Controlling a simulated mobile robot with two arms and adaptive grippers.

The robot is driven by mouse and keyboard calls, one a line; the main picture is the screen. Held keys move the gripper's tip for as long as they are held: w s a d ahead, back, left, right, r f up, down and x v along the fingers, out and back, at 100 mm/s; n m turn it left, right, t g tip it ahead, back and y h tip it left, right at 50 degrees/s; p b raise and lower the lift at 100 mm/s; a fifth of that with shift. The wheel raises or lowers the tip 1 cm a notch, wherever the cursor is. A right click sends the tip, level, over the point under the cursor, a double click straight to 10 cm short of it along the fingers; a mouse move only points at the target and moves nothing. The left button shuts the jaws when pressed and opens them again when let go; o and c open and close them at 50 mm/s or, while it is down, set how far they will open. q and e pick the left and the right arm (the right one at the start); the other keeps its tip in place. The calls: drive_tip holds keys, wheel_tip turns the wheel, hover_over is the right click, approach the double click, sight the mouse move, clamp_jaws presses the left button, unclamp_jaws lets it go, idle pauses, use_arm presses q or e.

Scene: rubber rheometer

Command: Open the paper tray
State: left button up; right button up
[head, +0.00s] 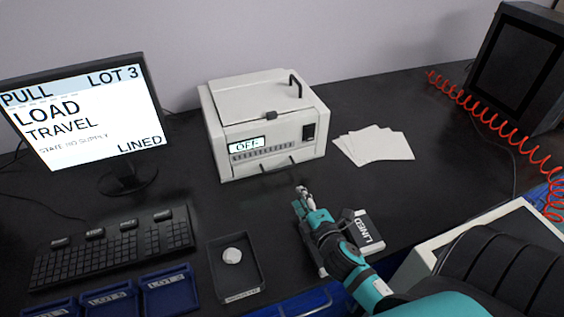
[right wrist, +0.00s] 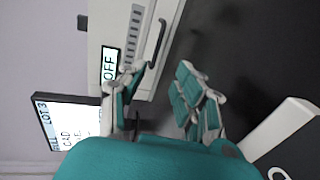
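The white boxy machine (head: 265,125) stands against the wall with its lid down and a display reading OFF. A dark bar handle (head: 278,165) is low on its front, and its front looks closed. My right gripper (head: 303,192) is in front of the machine, just short of this handle and apart from it. In the right wrist view its two fingers (right wrist: 160,92) are spread with nothing between them. The handle (right wrist: 157,45) shows beyond the fingertips. My left gripper is not in view.
White sheets (head: 376,145) lie right of the machine. A monitor (head: 82,112) and keyboard (head: 112,248) are at the left. A black tray (head: 236,268) with a pale lump and a box marked LINED (head: 368,232) are near my right arm. A red coiled cord hangs at the right.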

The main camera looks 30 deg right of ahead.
approach(281, 168)
drive_tip(key=shift+w+d+f+p, duration=0.1)
drive_tip(key=shift+w+f+p, duration=0.1)
drive_tip(key=shift+w+p, duration=0.15)
drive_tip(key=x, duration=0.8)
drive_tip(key=shift+w+d+f, duration=0.15)
drive_tip(key=shift+w+f, duration=0.05)
drive_tip(key=shift+w, duration=0.15)
drive_tip(key=shift+w+f, duration=0.1)
drive_tip(key=shift+w, duration=0.1)
drive_tip(key=shift+w+d, duration=0.1)
drive_tip(key=shift+c, duration=0.3)
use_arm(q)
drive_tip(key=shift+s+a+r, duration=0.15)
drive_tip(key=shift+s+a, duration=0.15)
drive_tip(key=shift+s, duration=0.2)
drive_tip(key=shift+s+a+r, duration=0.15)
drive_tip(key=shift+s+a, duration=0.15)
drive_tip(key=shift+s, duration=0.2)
use_arm(e)
clamp_jaws()
